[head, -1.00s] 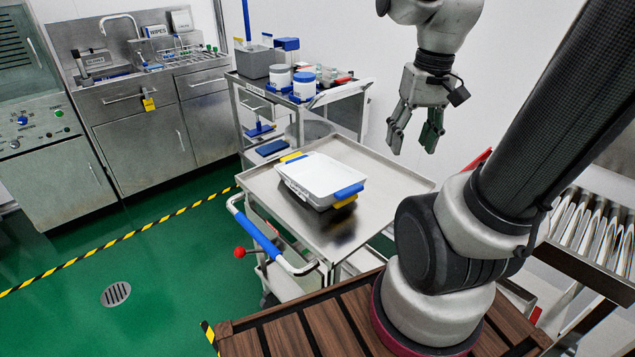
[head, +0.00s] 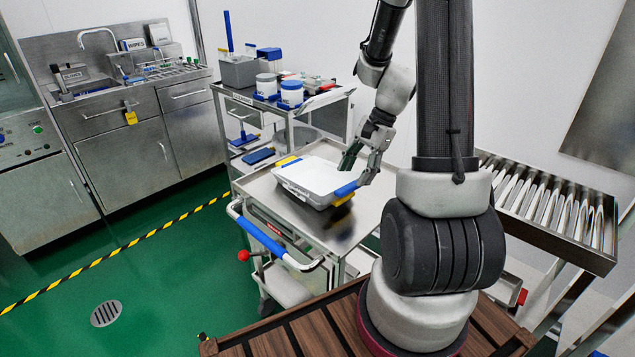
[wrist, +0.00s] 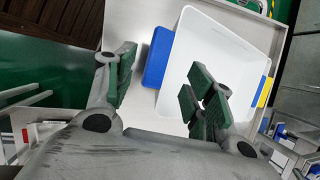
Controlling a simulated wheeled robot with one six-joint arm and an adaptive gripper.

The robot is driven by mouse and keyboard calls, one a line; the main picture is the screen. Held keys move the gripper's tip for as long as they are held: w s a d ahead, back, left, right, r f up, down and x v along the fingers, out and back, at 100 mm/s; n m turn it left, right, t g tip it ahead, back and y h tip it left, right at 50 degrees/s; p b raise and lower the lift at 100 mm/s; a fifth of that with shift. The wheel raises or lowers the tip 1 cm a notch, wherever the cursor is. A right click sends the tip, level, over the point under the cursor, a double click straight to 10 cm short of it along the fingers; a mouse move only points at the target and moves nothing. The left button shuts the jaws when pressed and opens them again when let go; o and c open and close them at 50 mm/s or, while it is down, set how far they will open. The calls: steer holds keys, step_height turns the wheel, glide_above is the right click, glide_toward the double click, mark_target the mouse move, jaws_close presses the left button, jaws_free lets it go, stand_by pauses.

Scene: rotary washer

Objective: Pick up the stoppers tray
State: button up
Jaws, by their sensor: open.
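The stoppers tray is a white rectangular tray (head: 312,179) with blue and yellow end handles, lying on the steel cart top (head: 318,222). In the wrist view the white tray (wrist: 192,50) looks empty where it shows, with a blue handle (wrist: 157,58) near me and a yellow piece on the far side. My gripper (head: 356,172) is open at the tray's right end. In the wrist view my gripper (wrist: 160,88) has one finger outside the blue handle and the other over the tray's inside. I cannot tell whether either finger touches the tray.
A roller conveyor (head: 550,200) stands at the right. A sink counter (head: 120,100) is at the back left. The cart's blue push handle (head: 262,232) points toward the front left.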

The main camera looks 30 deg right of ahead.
mark_target(350, 186)
steer(key=x, duration=0.5)
steer(key=shift+s+a+f, duration=0.1)
steer(key=shift+s+f, duration=0.05)
steer(key=shift+f, duration=0.2)
steer(key=shift+c, duration=0.4)
jaws_close()
